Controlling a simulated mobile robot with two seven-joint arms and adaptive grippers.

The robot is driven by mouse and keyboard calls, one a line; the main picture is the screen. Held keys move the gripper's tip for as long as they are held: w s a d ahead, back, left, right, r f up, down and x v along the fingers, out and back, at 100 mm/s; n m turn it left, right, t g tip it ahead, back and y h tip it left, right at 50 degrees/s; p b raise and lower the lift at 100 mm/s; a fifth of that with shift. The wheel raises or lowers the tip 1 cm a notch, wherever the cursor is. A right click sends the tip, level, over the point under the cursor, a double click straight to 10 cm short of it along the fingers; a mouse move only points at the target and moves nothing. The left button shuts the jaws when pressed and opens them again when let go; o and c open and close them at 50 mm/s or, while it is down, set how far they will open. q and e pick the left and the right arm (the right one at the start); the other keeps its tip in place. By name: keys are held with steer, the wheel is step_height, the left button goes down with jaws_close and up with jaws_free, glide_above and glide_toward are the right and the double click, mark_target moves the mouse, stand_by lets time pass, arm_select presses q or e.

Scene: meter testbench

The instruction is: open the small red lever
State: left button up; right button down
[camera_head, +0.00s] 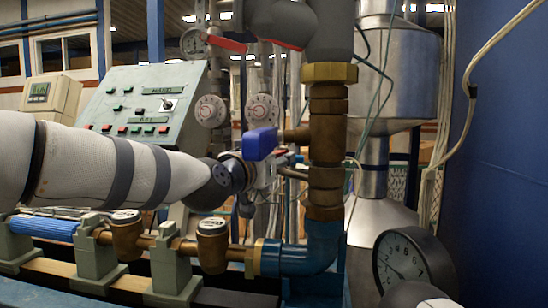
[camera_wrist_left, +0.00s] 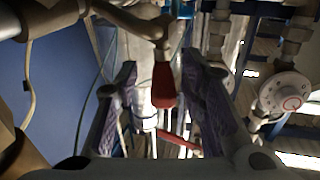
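In the left wrist view, a short red lever (camera_wrist_left: 164,86) on a brass valve lies between the two spread fingers of my left gripper (camera_wrist_left: 160,70). Gaps show on both sides, so the fingers are not closed on it. A second, thinner red handle (camera_wrist_left: 180,142) is farther off. Two red handles show higher up, one at the left (camera_head: 227,44) and one under a grey fitting (camera_head: 286,44). I cannot tell which matches the wrist view's lever. My right gripper is not visible.
A thick brass pipe (camera_head: 327,150) stands right of my left gripper. A control panel (camera_head: 140,105), white dials (camera_head: 210,111) and brass meters (camera_head: 212,245) surround the arm. A black gauge (camera_head: 405,262) is at lower right, beside a blue wall (camera_head: 505,150).

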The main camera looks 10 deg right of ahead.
arm_select(q)
steer(key=shift+a+r, duration=0.1)
steer(key=shift+s+a, duration=0.15)
steer(key=shift+s, duration=0.05)
steer(key=v, duration=1.1)
steer(key=shift+s, duration=0.2)
